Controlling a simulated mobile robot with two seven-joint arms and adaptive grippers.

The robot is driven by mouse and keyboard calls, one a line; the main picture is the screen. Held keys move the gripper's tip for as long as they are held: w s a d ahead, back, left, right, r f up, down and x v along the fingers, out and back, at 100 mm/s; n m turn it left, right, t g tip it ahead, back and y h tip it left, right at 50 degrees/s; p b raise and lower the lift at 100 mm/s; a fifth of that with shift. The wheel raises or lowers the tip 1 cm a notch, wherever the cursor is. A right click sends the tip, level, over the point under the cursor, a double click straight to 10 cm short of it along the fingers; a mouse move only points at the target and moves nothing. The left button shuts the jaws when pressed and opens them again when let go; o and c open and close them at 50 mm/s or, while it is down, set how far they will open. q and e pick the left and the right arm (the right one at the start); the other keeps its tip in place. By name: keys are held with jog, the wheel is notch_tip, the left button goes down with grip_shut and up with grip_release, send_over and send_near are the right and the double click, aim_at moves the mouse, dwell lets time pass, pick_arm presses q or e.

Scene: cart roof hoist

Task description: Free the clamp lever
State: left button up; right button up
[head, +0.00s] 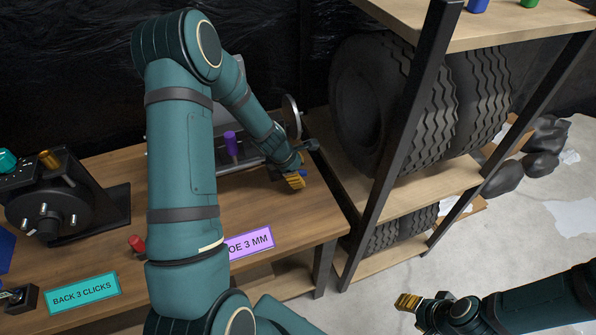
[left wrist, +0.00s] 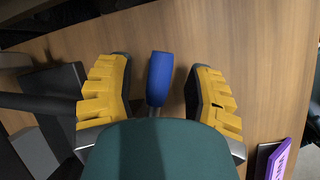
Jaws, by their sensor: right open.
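A blue handle (left wrist: 159,78), which may be the clamp lever, shows in the left wrist view between the two yellow-padded fingers of my left gripper (left wrist: 157,90). A gap shows on each side of it, so the fingers are open around it and not closed on it. In the head view my left gripper (head: 294,178) is low over the bench's right end, with only a sliver of blue showing; the rest of the lever is hidden. My right gripper (head: 410,303) is open and empty at the lower right, over the floor.
The wooden bench (head: 305,222) carries a purple knob (head: 231,143), a red knob (head: 137,245), a black hub stand (head: 50,205) and labels. A shelf rack (head: 385,140) with big tyres stands close right of the bench.

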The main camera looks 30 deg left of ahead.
pick_arm(q)
jog(key=shift+a+r, duration=0.1)
jog(key=shift+r, duration=0.05)
jog(key=shift+r, duration=0.25)
jog(key=v, duration=1.1)
jog(key=shift+s, duration=0.15)
jog(key=shift+a, duration=0.1)
